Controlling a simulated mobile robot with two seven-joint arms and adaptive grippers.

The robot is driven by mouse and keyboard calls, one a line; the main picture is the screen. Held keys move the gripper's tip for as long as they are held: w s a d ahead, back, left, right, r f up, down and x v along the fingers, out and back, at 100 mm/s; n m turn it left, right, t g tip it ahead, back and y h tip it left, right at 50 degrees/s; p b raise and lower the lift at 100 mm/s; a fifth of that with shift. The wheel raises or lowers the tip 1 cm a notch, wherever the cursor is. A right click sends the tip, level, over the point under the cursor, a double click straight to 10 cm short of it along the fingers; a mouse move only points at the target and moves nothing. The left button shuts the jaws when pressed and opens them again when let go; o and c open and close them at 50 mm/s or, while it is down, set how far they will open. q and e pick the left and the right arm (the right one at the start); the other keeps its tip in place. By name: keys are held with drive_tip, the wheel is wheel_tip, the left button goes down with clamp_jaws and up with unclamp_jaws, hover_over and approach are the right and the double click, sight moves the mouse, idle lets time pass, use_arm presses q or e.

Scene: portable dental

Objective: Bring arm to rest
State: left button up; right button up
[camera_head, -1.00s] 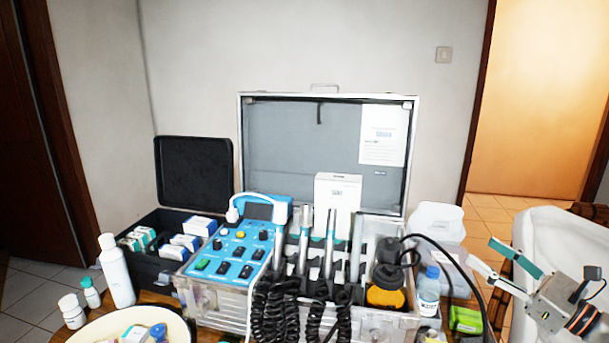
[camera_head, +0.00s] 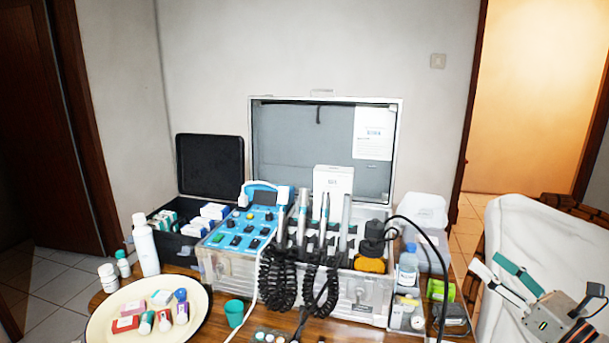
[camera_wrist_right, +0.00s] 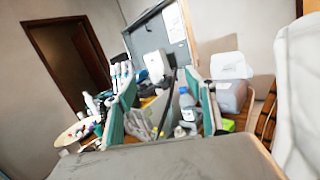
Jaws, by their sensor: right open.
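My right gripper (camera_head: 506,274) is at the right of the head view, in front of a white-covered chair or couch. Its two fingers are apart with nothing between them. In the right wrist view its teal-padded fingers (camera_wrist_right: 160,112) stand apart, with the table's items seen beyond them. It is to the right of the table and clear of the things on it. My left gripper is not in the head view.
An open dental case (camera_head: 345,305) with coiled black cords stands on the wooden table (camera_head: 270,320). A cream plate (camera_head: 100,335) holds several small items at the left. A water bottle (camera_head: 407,270) and plastic boxes stand right of the case. A white-covered seat (camera_head: 545,235) is at the far right.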

drive_tip(key=s+a+f+m+g+h, duration=0.15)
drive_tip(key=s+f+m+h, duration=0.3)
drive_tip(key=f+m, duration=0.45)
drive_tip(key=s+f+m+g+h, duration=0.2)
drive_tip(key=s+f+m+h, duration=0.2)
drive_tip(key=f+m+h, duration=0.5)
drive_tip(key=s+a+f+m+g, duration=0.2)
drive_tip(key=s+f+m+g, duration=0.2)
drive_tip(key=s+m, duration=0.45)
drive_tip(key=s+a+f+m+g, duration=0.1)
drive_tip(key=s+f+m+g, duration=0.4)
drive_tip(key=s, duration=0.7)
drive_tip(key=w+a+f+m+t+y, duration=0.2)
drive_tip(key=a+f+y, duration=0.6)
drive_tip(key=a+f, duration=0.4)
drive_tip(key=a+m+t, duration=0.1)
drive_tip(key=a+t, duration=0.1)
drive_tip(key=a, duration=0.2)
drive_tip(key=shift+w+t+p, duration=0.2)
drive_tip(key=shift+t+p, duration=0.15)
drive_tip(key=shift+f, duration=0.1)
